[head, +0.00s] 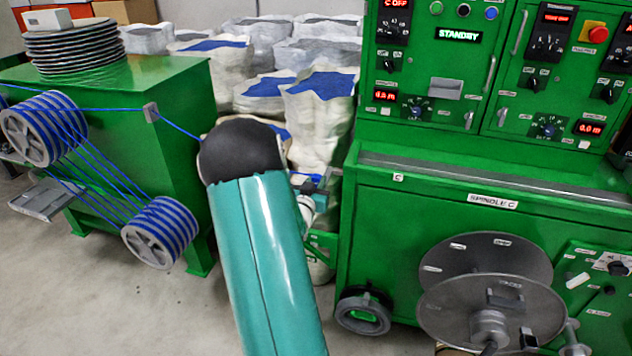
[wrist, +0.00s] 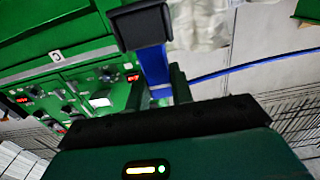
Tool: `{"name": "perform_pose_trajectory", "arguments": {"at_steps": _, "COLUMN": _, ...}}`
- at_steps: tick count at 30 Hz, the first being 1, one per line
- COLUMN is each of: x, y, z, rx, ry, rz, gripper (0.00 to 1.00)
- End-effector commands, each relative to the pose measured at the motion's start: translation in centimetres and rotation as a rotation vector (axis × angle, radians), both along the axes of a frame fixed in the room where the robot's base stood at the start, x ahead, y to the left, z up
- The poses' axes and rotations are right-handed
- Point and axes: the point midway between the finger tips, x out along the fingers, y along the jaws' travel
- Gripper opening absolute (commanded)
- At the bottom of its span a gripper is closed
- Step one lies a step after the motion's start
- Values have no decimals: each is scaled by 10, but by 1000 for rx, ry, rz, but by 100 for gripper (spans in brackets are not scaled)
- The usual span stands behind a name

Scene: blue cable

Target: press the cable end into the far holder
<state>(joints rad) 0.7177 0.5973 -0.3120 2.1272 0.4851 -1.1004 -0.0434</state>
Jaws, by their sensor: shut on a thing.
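The blue cable (head: 180,125) runs from the guide on the left green machine to the right and passes behind my arm. In the wrist view the cable (wrist: 250,66) comes in from the right edge to my gripper (wrist: 160,88), which is shut on it. A wide blue piece (wrist: 154,66) shows between the fingers, below a black block (wrist: 140,24). I cannot tell whether this block is a holder or whether the blue piece touches it. In the head view my arm hides most of the gripper and the cable end. I cannot make out the far holder.
The left green machine (head: 165,150) carries cable-wound pulleys (head: 160,232) and stacked discs (head: 75,45). A green control cabinet (head: 400,220) with large grey discs (head: 490,300) stands at the right. Pale sacks (head: 320,115) fill the gap behind. The floor at front left (head: 90,310) is clear.

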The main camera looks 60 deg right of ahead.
Motion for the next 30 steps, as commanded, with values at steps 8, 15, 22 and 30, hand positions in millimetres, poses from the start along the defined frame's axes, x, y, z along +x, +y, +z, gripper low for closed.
{"name": "perform_pose_trajectory", "arguments": {"at_steps": 8, "x": 0, "y": 0, "z": -4, "rx": 0, "ry": 0, "rz": 0, "gripper": 0}}
{"name": "perform_pose_trajectory", "arguments": {"at_steps": 15, "x": 0, "y": 0, "z": -7, "rx": 0, "ry": -1, "rz": 0, "gripper": 0}}
{"name": "perform_pose_trajectory", "arguments": {"at_steps": 22, "x": 0, "y": 0, "z": -10, "rx": 1, "ry": -1, "rz": 0, "gripper": 0}}
{"name": "perform_pose_trajectory", "arguments": {"at_steps": 30, "x": 0, "y": 0, "z": -13, "rx": 0, "ry": -1, "rz": 0, "gripper": 0}}
